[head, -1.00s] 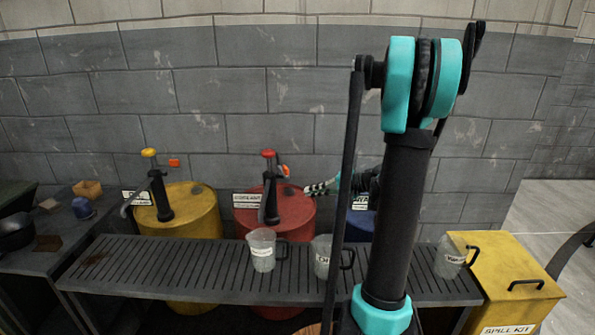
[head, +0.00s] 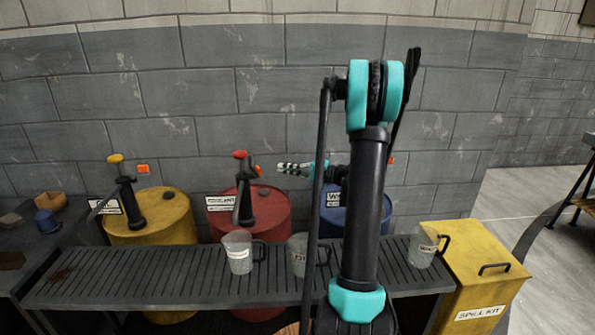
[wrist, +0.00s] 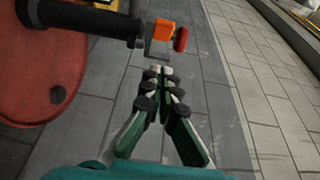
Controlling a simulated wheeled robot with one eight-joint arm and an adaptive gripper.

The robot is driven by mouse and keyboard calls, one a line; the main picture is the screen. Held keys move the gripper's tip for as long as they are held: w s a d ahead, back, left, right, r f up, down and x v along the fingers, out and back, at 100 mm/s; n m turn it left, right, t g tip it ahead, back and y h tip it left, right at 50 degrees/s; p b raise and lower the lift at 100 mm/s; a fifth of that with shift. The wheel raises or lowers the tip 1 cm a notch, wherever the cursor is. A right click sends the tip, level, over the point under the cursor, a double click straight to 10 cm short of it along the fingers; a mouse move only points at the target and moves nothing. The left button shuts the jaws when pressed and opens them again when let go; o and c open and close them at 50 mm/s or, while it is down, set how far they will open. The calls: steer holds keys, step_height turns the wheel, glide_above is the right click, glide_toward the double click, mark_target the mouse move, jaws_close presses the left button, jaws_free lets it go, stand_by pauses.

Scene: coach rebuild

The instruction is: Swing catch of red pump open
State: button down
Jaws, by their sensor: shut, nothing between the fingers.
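The red pump (head: 243,203) stands on the red drum (head: 272,208), with a black column and a red knob on top. Its orange catch (head: 258,170) shows just right of the column. In the wrist view the orange catch (wrist: 162,41) sits beside the red knob, with a thin grey bracket below it. My gripper (head: 281,168) is shut and empty, right of the catch and at about its height in the head view. In the wrist view my gripper (wrist: 160,72) points at the catch, with a small gap in the picture. Contact is not visible.
A yellow drum (head: 170,214) with its own pump stands left, and a blue drum (head: 338,222) right, partly behind my arm. A slatted bench (head: 130,275) with several clear jugs runs in front. A yellow spill kit box (head: 478,275) stands at right. The brick wall is close behind.

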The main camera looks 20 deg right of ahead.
steer(key=shift+a, duration=2.85)
steer(key=shift+s+a, duration=0.25)
steer(key=shift+a, duration=0.5)
steer(key=shift+d, duration=0.1)
